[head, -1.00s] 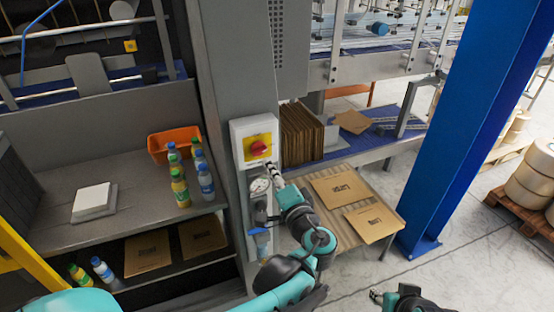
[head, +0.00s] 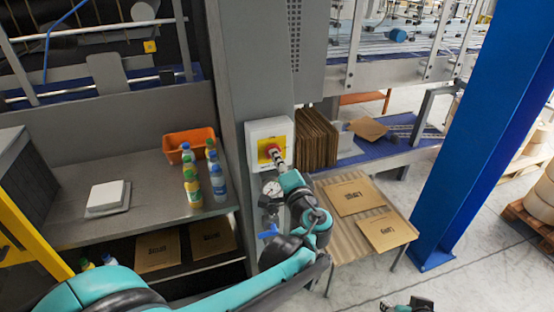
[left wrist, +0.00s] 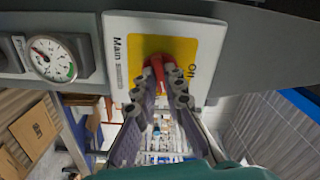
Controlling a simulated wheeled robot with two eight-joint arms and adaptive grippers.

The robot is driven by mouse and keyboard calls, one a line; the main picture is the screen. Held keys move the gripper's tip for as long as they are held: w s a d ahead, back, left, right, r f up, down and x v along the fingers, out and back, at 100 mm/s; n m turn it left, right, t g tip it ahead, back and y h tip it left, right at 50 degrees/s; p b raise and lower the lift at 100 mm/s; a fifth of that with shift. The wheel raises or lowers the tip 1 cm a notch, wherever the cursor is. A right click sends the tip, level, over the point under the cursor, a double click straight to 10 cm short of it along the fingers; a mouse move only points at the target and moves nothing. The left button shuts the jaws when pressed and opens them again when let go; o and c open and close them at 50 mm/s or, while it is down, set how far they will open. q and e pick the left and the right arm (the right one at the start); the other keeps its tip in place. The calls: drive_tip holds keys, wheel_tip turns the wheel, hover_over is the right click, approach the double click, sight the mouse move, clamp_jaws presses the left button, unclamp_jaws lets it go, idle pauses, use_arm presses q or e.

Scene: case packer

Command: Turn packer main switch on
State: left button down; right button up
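The main switch is a red rotary handle on a yellow plate in a white box (head: 284,129) on the grey column, in the middle of the head view. In the left wrist view the red handle (left wrist: 156,66) sits on the yellow plate (left wrist: 190,50), with "Main" and "ON" lettering readable. My left gripper (head: 277,157) is at the switch. Its two fingertips (left wrist: 166,88) stand apart on either side of the handle; whether they touch it is unclear. My right gripper (head: 392,306) is partly cut off at the bottom edge of the head view, away from the switch.
A pressure gauge (head: 272,188) with a blue-handled valve (head: 268,231) is below the switch box. Upright cartons (head: 317,138) stand to its right. A slatted table (head: 340,230) holds flat cartons. Bottles and an orange bin (head: 188,143) are on the left shelf. A blue post (head: 480,130) stands right.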

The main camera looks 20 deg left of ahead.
use_arm(q)
drive_tip(key=m, duration=0.3)
drive_tip(key=shift+m, duration=0.3)
drive_tip(key=c, duration=1.9)
unclamp_jaws()
drive_tip(key=shift+s+d, duration=0.1)
drive_tip(key=v, duration=1.2)
